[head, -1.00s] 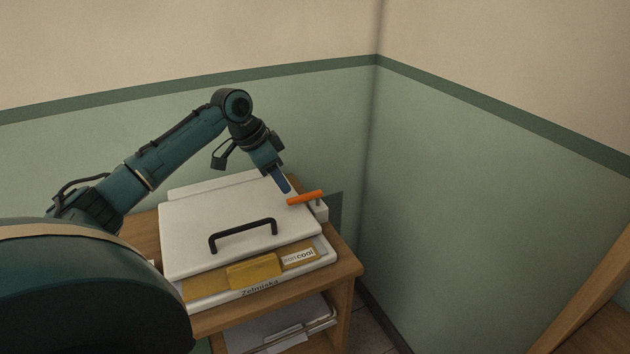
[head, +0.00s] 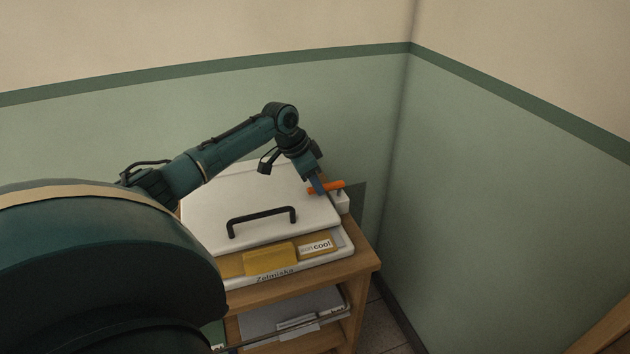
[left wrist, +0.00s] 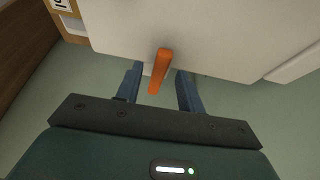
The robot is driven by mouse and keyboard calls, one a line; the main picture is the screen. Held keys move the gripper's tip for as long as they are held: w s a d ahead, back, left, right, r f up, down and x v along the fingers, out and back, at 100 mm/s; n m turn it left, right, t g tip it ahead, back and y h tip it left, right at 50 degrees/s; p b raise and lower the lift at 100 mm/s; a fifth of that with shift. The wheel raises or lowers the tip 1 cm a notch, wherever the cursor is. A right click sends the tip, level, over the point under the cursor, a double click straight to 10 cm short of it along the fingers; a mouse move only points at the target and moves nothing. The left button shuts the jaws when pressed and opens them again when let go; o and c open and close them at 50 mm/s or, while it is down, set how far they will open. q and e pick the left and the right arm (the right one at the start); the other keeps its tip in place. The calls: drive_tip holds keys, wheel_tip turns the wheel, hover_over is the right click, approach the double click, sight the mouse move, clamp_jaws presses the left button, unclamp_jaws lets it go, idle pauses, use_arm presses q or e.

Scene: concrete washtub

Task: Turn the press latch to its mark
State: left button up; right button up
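The press (head: 240,195) is a white box with a lid and a black bar handle, standing on a wooden stand. Its orange latch lever (head: 330,187) sits at the right side of the lid, on a white block (head: 341,203). My left gripper (head: 319,187) is at the lever, fingers pointing down. In the left wrist view the gripper (left wrist: 160,88) is open, with the orange lever (left wrist: 160,68) between its two blue fingers and a gap on each side. I cannot make out the latch mark. My right gripper is not in view.
The wooden stand (head: 359,268) is in the corner of green-and-cream walls. A yellow block (head: 270,260) and a labelled card lie at the press's front. Papers (head: 290,311) lie on the lower shelf. A wooden edge shows at lower right.

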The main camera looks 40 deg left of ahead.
use_arm(q)
drive_tip(key=shift+w+f, duration=0.15)
drive_tip(key=shift+f, duration=0.15)
drive_tip(key=shift+d, duration=0.1)
drive_tip(key=shift+c, duration=0.4)
clamp_jaws()
